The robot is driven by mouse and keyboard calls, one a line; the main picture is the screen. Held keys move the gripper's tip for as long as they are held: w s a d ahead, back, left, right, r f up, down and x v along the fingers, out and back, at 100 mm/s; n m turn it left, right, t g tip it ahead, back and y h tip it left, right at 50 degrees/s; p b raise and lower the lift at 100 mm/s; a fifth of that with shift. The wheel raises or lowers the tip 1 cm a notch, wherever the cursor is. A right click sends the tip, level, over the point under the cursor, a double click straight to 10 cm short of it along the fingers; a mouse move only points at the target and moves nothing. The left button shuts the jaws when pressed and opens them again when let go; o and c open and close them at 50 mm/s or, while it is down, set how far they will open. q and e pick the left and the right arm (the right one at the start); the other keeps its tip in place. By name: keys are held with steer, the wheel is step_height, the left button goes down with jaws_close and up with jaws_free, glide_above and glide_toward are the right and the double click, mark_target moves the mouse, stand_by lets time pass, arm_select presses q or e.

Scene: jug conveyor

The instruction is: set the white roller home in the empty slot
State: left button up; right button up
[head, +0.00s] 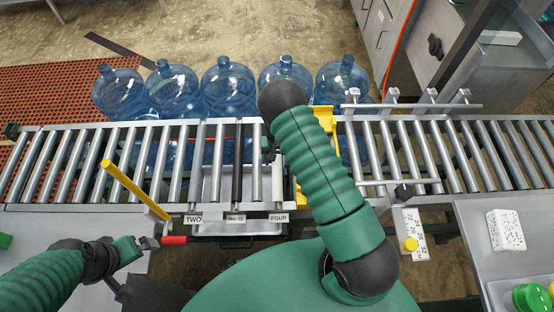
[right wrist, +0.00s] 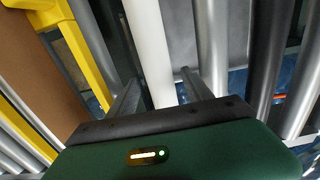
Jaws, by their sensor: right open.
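The white roller (right wrist: 148,45) runs between the two fingers of my right gripper (right wrist: 157,82) in the right wrist view. The fingers stand apart on either side of it, and gaps show beside the roller. In the head view my right arm hides most of that gripper; a pale roller (head: 277,178) above the FOUR label (head: 279,217) seems to be the same one. I cannot tell whether its ends are seated, and no empty slot shows clearly. My left gripper (head: 155,242) is at the end of a red handle (head: 174,240); its grip is unclear.
Blue jugs (head: 223,88) stand along the conveyor's far side. A black roller (head: 237,165) lies left of FOUR. Grey rollers (head: 465,155) continue right.

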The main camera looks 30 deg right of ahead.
jaws_close()
stand_by(0.4)
steer(key=shift+w+r, duration=0.1)
steer(key=shift+r, duration=0.1)
